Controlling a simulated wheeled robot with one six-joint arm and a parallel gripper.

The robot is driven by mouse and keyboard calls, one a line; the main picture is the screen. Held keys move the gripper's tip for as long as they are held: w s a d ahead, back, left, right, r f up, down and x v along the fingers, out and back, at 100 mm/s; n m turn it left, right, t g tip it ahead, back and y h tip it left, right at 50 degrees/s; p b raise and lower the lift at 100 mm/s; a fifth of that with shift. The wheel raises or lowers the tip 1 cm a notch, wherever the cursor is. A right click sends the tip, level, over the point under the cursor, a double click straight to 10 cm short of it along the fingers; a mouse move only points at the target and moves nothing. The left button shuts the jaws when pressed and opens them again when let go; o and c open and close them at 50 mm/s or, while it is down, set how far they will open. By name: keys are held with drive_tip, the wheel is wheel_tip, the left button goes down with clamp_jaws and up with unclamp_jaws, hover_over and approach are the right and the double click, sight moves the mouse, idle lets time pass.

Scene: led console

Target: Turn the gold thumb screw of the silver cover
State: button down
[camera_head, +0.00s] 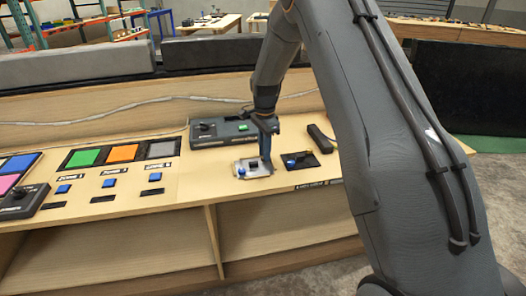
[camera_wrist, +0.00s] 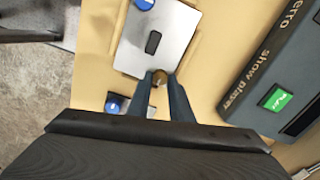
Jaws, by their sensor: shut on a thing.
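The silver cover (camera_wrist: 172,38) is a flat metal plate with a dark oblong slot, lying on the wooden console top. It also shows in the head view (camera_head: 257,172). The gold thumb screw (camera_wrist: 160,77) is a small brownish-gold knob at the cover's edge nearest my gripper in the wrist view. My gripper (camera_wrist: 161,84) has its two dark fingers on either side of the screw and is shut on it. In the head view my gripper (camera_head: 266,158) points down at the cover, and its fingers hide the screw.
A blue knob (camera_wrist: 143,4) sits at the cover's far end. Another blue knob (camera_head: 291,163) stands on a black plate to the right. The grey show player (camera_head: 233,137) with its green button (camera_wrist: 277,97) is close behind. Zone panels and blue switches (camera_head: 109,183) lie left.

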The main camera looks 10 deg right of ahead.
drive_tip(key=shift+w+a+r, duration=0.2)
drive_tip(key=shift+w, duration=0.1)
drive_tip(key=c, duration=1.6)
unclamp_jaws()
drive_tip(key=shift+a+f, duration=0.1)
drive_tip(key=shift+o, duration=0.2)
drive_tip(key=shift+s+d, duration=0.1)
drive_tip(key=shift+d, duration=0.1)
wheel_tip(320, 180, up, 8)
drive_tip(key=b, duration=0.1)
drive_tip(key=shift+s+f, duration=0.1)
drive_tip(key=s+n, duration=1.5)
drive_tip(key=s, duration=2.1)
drive_tip(key=shift+a+r, duration=0.15)
drive_tip(key=shift+r, duration=0.05)
